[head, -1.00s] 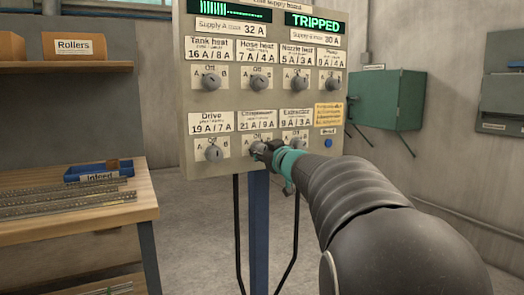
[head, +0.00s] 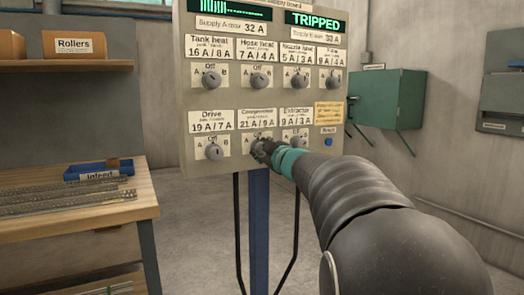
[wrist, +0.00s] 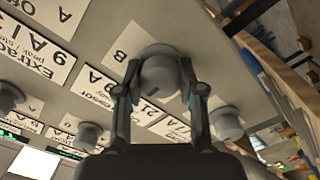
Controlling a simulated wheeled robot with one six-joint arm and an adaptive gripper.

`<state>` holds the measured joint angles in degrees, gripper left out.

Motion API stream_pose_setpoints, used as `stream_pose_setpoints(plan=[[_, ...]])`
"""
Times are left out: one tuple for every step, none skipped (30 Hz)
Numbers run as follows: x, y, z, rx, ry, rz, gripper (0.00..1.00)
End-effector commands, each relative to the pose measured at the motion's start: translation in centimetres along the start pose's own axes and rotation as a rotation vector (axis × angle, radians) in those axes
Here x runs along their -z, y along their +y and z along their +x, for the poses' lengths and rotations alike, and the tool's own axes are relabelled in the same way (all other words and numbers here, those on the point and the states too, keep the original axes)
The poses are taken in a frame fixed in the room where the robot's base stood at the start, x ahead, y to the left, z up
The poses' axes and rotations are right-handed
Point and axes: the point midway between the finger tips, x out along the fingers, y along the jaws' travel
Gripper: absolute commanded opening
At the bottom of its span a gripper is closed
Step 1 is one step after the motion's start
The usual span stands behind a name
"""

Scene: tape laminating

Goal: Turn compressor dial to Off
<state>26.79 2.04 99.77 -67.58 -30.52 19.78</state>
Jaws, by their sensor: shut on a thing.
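The grey supply board (head: 222,98) carries two rows of round dials, each with Off, A and B marks. The compressor dial is in the lower row, second from left, under the label "Compressor 21 A / 9 A" (head: 257,119). My gripper (head: 262,150) covers most of it in the head view. In the wrist view the grey dial knob (wrist: 160,75) sits between the two fingers of my gripper (wrist: 160,82), which are shut on its sides. A B mark shows beside it. I cannot tell for sure which mark the knob points at.
The board's green display reads TRIPPED (head: 315,20). The drive dial (head: 214,152) is left of my gripper and the extractor dial is partly hidden on the right. A blue reset button (head: 328,142) is further right. A wooden bench (head: 90,215) stands left.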

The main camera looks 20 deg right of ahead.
Motion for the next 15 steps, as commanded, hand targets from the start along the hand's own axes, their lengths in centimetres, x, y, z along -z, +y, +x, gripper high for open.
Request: stream_pose_setpoints(plan=[[0.00,0.00,0.01,0.000,0.000,-0.001,0.04],[0.00,0.00,0.01,0.000,0.000,-0.001,0.04],[0.00,0.00,0.01,0.000,0.000,-0.001,0.04],[0.00,0.00,0.01,0.000,0.000,-0.001,0.04],[0.00,0.00,0.01,0.000,0.000,-0.001,0.04],[0.00,0.00,0.01,0.000,0.000,0.000,0.04],[0.00,0.00,0.01,0.000,0.000,0.000,0.04],[0.00,0.00,0.01,0.000,0.000,0.000,0.04],[0.00,0.00,0.01,0.000,0.000,0.000,0.43],[0.00,0.00,0.01,0.000,0.000,0.000,0.51],[0.00,0.00,0.01,0.000,0.000,0.000,0.58],[0.00,0.00,0.00,0.000,0.000,0.000,0.64],[0.00,0.00,0.00,0.000,0.000,0.000,0.64],[0.00,0.00,0.00,0.000,0.000,0.000,0.64],[0.00,0.00,0.00,0.000,0.000,0.000,0.64]])
